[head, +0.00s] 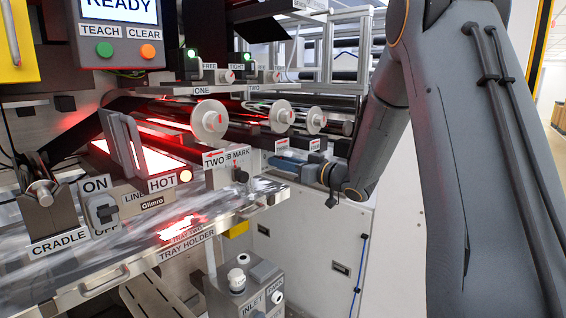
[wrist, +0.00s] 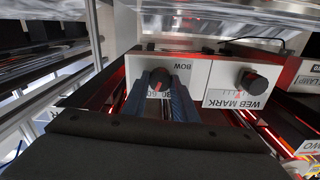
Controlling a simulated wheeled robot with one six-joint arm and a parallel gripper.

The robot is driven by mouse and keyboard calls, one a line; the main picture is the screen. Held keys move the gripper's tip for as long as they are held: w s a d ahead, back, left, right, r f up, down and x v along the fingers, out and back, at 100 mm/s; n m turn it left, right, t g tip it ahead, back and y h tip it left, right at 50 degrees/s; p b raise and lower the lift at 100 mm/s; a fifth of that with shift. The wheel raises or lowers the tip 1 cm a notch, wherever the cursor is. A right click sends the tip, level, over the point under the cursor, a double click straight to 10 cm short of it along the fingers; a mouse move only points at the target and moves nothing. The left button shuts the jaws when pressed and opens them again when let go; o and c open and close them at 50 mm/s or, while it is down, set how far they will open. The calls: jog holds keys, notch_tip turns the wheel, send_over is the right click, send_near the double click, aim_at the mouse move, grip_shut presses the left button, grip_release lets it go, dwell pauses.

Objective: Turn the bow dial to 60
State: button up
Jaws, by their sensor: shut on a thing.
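The bow dial (wrist: 160,79) is a black round knob with a red mark, on a white panel labelled BOW in the wrist view. My gripper (wrist: 158,90) has its blue fingers on either side of this knob and is shut on it. Part of a printed scale, with what looks like 60 on it, shows between the fingers below the knob. The fingers cover the rest of the scale, so I cannot tell the exact reading. In the head view my gripper (head: 284,161) reaches left to the machine, and the bow dial cannot be made out there.
The web mark dial (wrist: 252,82) is close to the right of the bow dial in the wrist view; its knob also shows in the head view (head: 240,175). Pale rollers (head: 209,121) stand above. A glowing HOT plate (head: 137,157) and the tray holder (head: 165,246) lie left.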

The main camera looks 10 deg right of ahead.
jog(key=shift+d+r, duration=0.1)
jog(key=shift+r, duration=0.05)
jog(key=o, duration=1)
jog(key=shift+o, duration=0.2)
jog(key=b+v, duration=0.2)
jog(key=v, duration=0.5)
jog(key=shift+s+d, duration=0.2)
jog(key=shift+s, duration=0.1)
